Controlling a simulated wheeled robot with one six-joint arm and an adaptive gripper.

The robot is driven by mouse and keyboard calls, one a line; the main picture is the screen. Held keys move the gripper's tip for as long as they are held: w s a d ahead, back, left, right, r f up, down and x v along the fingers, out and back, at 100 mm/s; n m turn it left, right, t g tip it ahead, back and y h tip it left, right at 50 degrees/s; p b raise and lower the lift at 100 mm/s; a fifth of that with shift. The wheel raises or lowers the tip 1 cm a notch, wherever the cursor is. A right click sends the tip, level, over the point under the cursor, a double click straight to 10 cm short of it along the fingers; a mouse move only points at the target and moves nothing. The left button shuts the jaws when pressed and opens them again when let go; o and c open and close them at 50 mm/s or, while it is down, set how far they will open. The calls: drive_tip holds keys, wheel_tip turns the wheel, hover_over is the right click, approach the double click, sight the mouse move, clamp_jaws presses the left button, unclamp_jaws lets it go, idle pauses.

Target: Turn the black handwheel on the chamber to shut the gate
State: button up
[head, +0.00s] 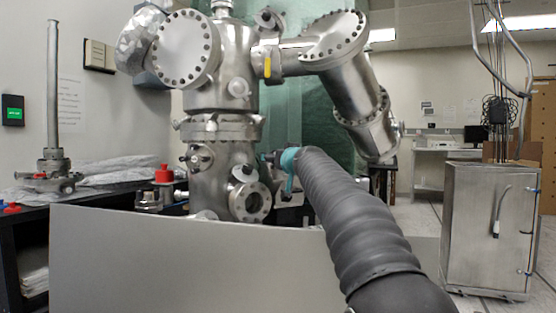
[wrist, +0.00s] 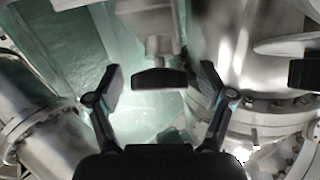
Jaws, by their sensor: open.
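The steel chamber (head: 222,100) stands upright in the middle of the head view. In the wrist view a black handwheel (wrist: 160,78) shows nearly edge-on at the end of a metal stem. My gripper (wrist: 162,88) is open, with one finger on each side of the handwheel and a visible gap on both sides. I cannot tell how deep the wheel sits between the fingers. In the head view my arm reaches to the chamber's right side, its teal wrist part (head: 289,160) close to it. My fingers and the handwheel are not clear there.
A grey panel (head: 180,260) stands in front of the chamber. A large steel tube (head: 350,85) slopes down to the right above my arm. Another black part (wrist: 305,72) juts in at the wrist view's right edge. A steel cabinet (head: 480,225) stands right, with open floor beside it.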

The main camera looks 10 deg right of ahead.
drive_tip(key=s+d, duration=0.1)
drive_tip(key=s, duration=1)
drive_tip(key=shift+s+d, duration=0.35)
drive_tip(key=shift+s, duration=0.05)
